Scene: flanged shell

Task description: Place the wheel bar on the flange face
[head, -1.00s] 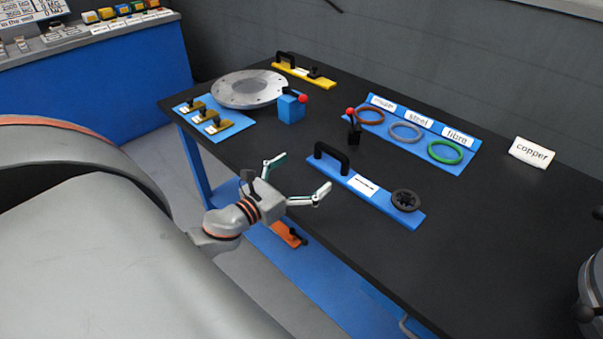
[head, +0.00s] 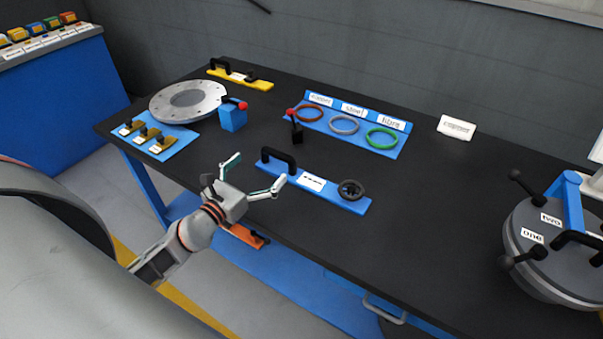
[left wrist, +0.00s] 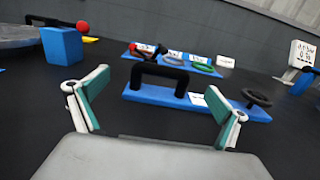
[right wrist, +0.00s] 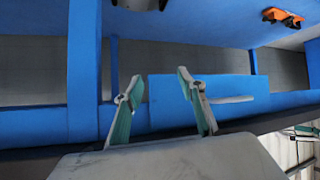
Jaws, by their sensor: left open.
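The wheel bar (head: 329,193) is a blue bar with a black arch handle at its left end, a white label and a black handwheel at its right end. It lies flat on the dark table near the front edge. It also shows in the left wrist view (left wrist: 150,97), ahead of the fingers. My left gripper (head: 260,168) is open and empty, just left of the bar's handle and apart from it. My right gripper (right wrist: 160,75) shows only in the right wrist view, with fingers apart and empty. A round grey flange plate (head: 190,100) lies at the table's far left.
A grey lidded vessel (head: 535,252) with black knobs stands at the right. A blue ring tray (head: 360,140), a yellow handled bar (head: 255,82), a blue block (head: 233,120) and a blue clip tray (head: 178,143) occupy the table. The table between bar and vessel is clear.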

